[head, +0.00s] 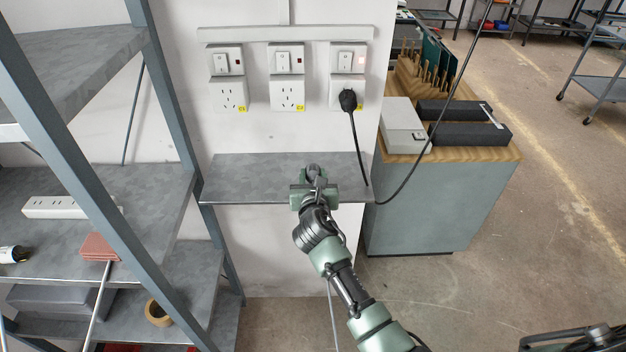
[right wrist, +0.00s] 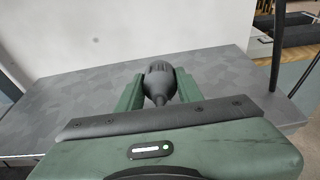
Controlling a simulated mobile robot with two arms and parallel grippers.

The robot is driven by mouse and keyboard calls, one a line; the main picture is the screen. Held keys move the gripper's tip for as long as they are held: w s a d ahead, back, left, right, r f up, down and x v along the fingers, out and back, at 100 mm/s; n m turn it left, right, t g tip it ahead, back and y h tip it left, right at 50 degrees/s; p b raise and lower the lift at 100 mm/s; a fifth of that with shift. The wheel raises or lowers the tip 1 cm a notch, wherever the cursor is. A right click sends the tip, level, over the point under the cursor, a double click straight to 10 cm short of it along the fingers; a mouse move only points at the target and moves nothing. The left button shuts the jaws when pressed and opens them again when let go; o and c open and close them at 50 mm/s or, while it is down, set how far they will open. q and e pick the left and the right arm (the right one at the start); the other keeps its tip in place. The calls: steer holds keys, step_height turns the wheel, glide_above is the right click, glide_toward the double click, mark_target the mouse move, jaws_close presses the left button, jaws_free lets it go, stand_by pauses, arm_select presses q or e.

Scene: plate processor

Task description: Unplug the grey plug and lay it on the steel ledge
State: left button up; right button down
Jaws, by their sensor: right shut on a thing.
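My right gripper (head: 314,182) is at the front edge of the steel ledge (head: 245,177), shut on the grey plug (head: 314,171). In the right wrist view the plug (right wrist: 160,80) sits between the two green fingers (right wrist: 159,90), with the ledge surface (right wrist: 75,100) behind and around it. I cannot tell whether the plug touches the ledge. Its pins are hidden. The left socket (head: 229,95) and middle socket (head: 287,95) are empty. A black plug (head: 348,100) is in the right socket, whose switch above shows a red light.
The black plug's cord (head: 357,150) hangs past the ledge's right end. A wooden-topped cabinet (head: 430,200) with a light box (head: 400,125) and dark blocks stands to the right. A grey shelf rack (head: 110,185) stands to the left. The ledge's left part is bare.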

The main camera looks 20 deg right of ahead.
steer(key=shift+w, duration=0.1)
stand_by(0.3)
steer(key=c, duration=0.9)
jaws_free()
steer(key=shift+f, duration=0.1)
steer(key=shift+o, duration=0.2)
steer(key=shift+b+v, duration=0.45)
steer(key=shift+v, duration=3.5)
